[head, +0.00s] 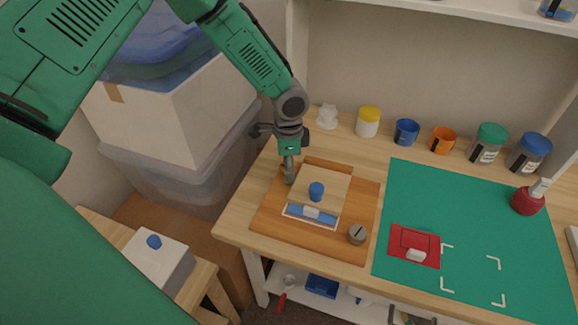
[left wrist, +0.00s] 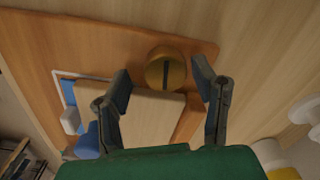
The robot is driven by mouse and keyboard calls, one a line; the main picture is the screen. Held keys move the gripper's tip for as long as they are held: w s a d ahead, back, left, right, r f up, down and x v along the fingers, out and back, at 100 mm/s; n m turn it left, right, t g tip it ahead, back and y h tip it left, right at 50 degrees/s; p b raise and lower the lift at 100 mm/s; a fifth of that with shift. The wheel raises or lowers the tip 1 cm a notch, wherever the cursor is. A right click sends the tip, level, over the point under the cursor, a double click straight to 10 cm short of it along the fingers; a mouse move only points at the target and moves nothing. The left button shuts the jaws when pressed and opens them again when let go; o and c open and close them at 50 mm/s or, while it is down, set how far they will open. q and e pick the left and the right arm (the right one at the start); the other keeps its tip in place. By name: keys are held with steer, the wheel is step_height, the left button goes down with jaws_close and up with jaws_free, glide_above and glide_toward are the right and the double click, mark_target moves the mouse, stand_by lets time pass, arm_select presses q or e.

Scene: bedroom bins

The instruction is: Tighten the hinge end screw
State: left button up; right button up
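In the left wrist view a round brass screw (left wrist: 167,68) with a dark slot sits near the board's edge, by the lidded box's strip end. My left gripper (left wrist: 163,79) is open, one finger each side of the screw with gaps visible. In the head view my left gripper (head: 289,178) is at the board's back left corner and hides this screw. A grey slotted screw (head: 357,234) sits at the front right. My right gripper is not in view.
A green mat (head: 420,190) lies to the right, with a red pouch-like item (head: 403,238) on it. A yellow-lidded jar (head: 368,122), blue mug (head: 406,132), orange mug (head: 443,140) and other jars line the back. Storage bins (head: 175,125) stand left of the table.

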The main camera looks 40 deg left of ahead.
arm_select(q)
steer(key=shift+a, duration=0.1)
steer(key=c, duration=0.7)
steer(key=shift+a+f, duration=0.15)
steer(key=shift+a, duration=0.15)
steer(key=c, duration=0.3)
steer(key=shift+s+a+f, duration=0.1)
steer(key=shift+s+a, duration=0.05)
steer(key=shift+a, duration=0.3)
steer(key=shift+c, duration=0.2)
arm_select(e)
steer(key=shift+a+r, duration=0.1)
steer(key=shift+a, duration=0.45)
arm_select(q)
steer(key=shift+d, duration=0.25)
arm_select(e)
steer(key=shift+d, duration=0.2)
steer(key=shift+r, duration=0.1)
